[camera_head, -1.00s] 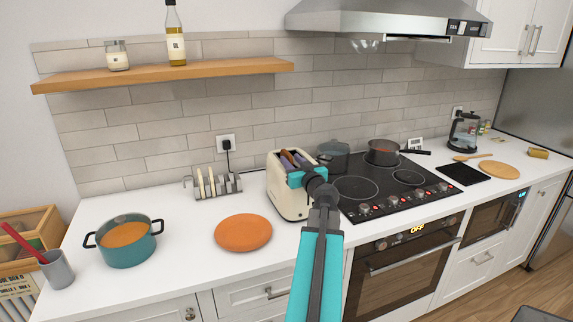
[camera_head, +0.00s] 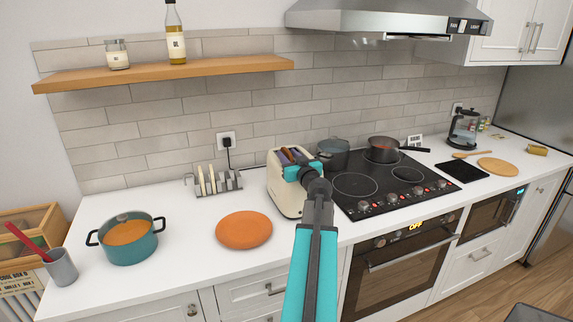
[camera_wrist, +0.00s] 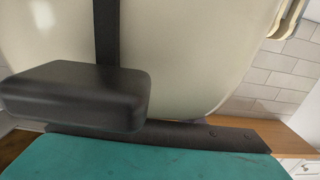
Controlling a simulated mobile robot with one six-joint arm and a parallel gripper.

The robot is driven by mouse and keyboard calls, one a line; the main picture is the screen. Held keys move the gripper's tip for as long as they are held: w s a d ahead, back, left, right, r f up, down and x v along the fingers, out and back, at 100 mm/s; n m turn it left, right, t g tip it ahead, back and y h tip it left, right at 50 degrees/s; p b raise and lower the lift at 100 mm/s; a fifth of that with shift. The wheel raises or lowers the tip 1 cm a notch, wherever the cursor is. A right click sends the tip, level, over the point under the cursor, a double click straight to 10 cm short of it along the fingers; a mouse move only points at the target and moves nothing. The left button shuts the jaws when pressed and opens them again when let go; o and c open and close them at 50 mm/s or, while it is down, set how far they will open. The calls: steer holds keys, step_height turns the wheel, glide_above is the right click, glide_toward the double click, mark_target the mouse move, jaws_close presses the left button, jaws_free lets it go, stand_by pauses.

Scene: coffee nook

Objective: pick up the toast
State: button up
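The cream toaster (camera_head: 284,196) stands on the counter in the head view. Brown toast (camera_head: 287,155) shows at the toaster's top slots, partly hidden by my gripper. My gripper (camera_head: 300,170), with teal parts, is at the toaster's upper right side. In the wrist view, the toaster's cream wall (camera_wrist: 190,60) fills most of the picture, with a dark vertical slot and a black lever knob (camera_wrist: 75,97) close in front of me. A teal and black part of my gripper runs along the bottom. Its fingertips are not clear, and I cannot tell whether it touches the knob.
A rack (camera_head: 232,182) with light slices stands left of the toaster. An orange plate (camera_head: 244,230) lies in front of it. A teal pot (camera_head: 128,243) stands farther left. The black hob (camera_head: 400,186) with pans is right of the toaster. Counter between teal pot and plate is clear.

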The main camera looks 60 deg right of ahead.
jaws_close()
steer(key=shift+r, duration=0.15)
steer(key=shift+r+b, duration=1)
steer(key=shift+r, duration=3.85)
